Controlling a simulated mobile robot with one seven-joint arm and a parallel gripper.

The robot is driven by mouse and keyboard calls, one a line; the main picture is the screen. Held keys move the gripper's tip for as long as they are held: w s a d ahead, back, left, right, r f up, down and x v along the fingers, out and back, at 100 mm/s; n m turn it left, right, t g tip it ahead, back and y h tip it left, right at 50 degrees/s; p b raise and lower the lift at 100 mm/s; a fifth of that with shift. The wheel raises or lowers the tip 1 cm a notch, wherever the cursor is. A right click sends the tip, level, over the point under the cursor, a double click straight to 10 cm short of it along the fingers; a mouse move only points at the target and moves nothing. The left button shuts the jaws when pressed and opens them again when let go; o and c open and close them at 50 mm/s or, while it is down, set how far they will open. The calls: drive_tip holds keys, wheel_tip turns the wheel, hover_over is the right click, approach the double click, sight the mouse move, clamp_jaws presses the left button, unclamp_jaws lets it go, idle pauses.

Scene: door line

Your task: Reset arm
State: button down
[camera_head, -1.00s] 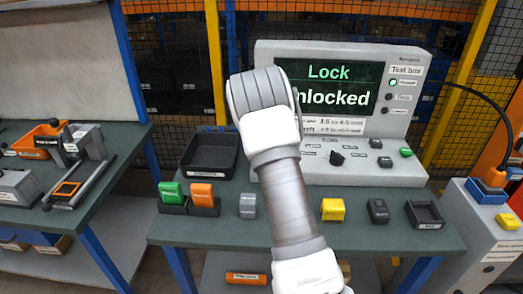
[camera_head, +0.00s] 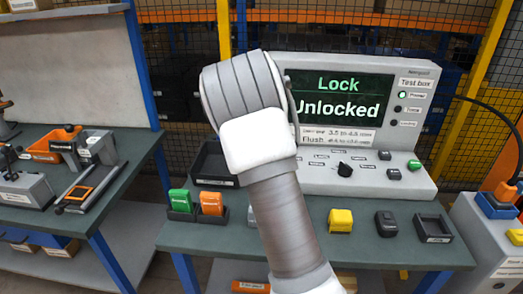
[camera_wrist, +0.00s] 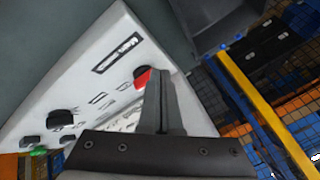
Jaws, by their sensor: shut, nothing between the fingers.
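My arm (camera_head: 262,165) rises through the middle of the head view, in front of the workbench and the left edge of the test box (camera_head: 410,130). My gripper is hidden there behind the arm. In the wrist view my gripper (camera_wrist: 157,78) is shut and empty, its fingers together over the test box panel (camera_wrist: 85,85). A red control (camera_wrist: 142,78) shows beside the fingertips, partly covered; I cannot tell whether they touch. The test box screen (camera_head: 338,97) reads "Lock" and "Unlocked". A black knob (camera_head: 345,169) sits on its panel.
The workbench (camera_head: 330,245) holds a black tray (camera_head: 212,165), green (camera_head: 180,200) and orange (camera_head: 211,203) blocks, a yellow block (camera_head: 341,220), a dark block (camera_head: 386,222) and a small empty tray (camera_head: 433,228). Another bench (camera_head: 125,195) stands left. A grey cabinet (camera_head: 490,255) stands right.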

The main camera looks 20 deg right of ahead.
drive_tip(key=s+a+r+n+y, duration=0.25)
drive_tip(key=s+a+r, duration=0.4)
drive_tip(key=s, duration=0.35)
drive_tip(key=s+a+r+n+y, duration=0.2)
drive_tip(key=s+a+r+n, duration=0.2)
drive_tip(key=s+a+r, duration=0.35)
drive_tip(key=s+a+n, duration=0.1)
drive_tip(key=s+n, duration=0.2)
drive_tip(key=s, duration=0.8)
drive_tip(key=s+a+r+n+g+h, duration=0.1)
drive_tip(key=s+n, duration=0.3)
drive_tip(key=s, duration=0.7)
drive_tip(key=shift+s+a, duration=0.3)
drive_tip(key=shift+a, duration=0.4)
drive_tip(key=shift+d+r, duration=0.1)
drive_tip(key=shift+d, duration=0.1)
